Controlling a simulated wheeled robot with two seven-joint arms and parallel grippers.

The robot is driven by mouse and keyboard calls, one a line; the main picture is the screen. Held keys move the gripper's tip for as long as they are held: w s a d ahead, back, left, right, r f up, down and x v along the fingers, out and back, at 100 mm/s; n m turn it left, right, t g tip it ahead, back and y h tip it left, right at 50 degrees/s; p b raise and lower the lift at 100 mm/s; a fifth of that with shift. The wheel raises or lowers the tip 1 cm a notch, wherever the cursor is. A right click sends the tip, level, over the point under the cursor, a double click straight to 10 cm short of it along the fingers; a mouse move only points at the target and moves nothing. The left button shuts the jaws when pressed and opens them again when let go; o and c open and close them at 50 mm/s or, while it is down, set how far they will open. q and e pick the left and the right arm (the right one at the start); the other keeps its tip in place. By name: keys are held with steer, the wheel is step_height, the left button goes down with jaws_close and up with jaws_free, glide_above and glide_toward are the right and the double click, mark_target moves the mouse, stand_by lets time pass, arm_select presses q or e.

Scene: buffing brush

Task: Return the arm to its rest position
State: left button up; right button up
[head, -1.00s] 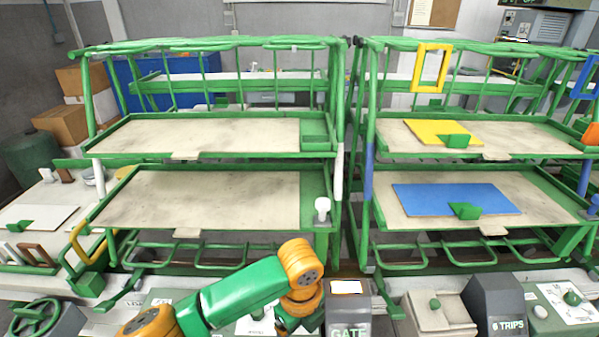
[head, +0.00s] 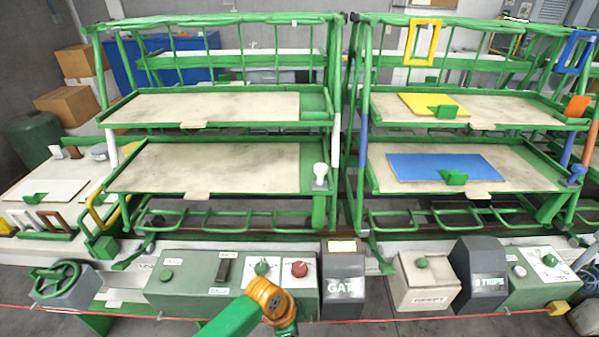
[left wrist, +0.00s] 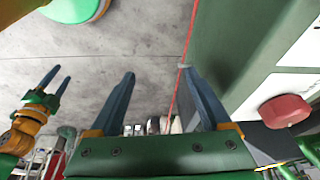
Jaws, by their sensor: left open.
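In the head view, the green and orange links of my left arm (head: 265,300) show at the bottom centre, in front of the green control box. My left gripper is outside the head view. In the left wrist view my left gripper (left wrist: 157,75) is open, with two blue fingers apart and nothing between them but grey floor and a thin red line. A green box side lies close to its right finger. My right gripper (left wrist: 57,80) shows at the left of the same view, small, its two blue fingers apart and empty.
The green control box (head: 195,288) has several controls, including a red button (head: 299,269), also in the left wrist view (left wrist: 285,110). A GATE box (head: 343,285) stands to its right. Green two-tier racks (head: 215,180) stand behind. A red line (head: 420,317) runs in front.

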arm_select(q)
steer(key=s+a+f+n+y, duration=0.1)
steer(key=s+a+f+n, duration=0.3)
steer(key=f, duration=0.3)
steer(key=s+a+f+n, duration=0.4)
steer(key=f, duration=0.2)
steer(key=s+a+f+n, duration=0.2)
steer(key=s+a, duration=0.1)
steer(key=s, duration=0.4)
steer(key=s+a+f+n+y, duration=0.1)
steer(key=s+a+f+n, duration=0.1)
steer(key=s, duration=0.5)
steer(key=s+a+f+n+y, duration=0.1)
steer(key=s+a+f+n, duration=0.1)
steer(key=s+a+f, duration=0.2)
steer(key=s+a, duration=0.2)
steer(key=s, duration=0.2)
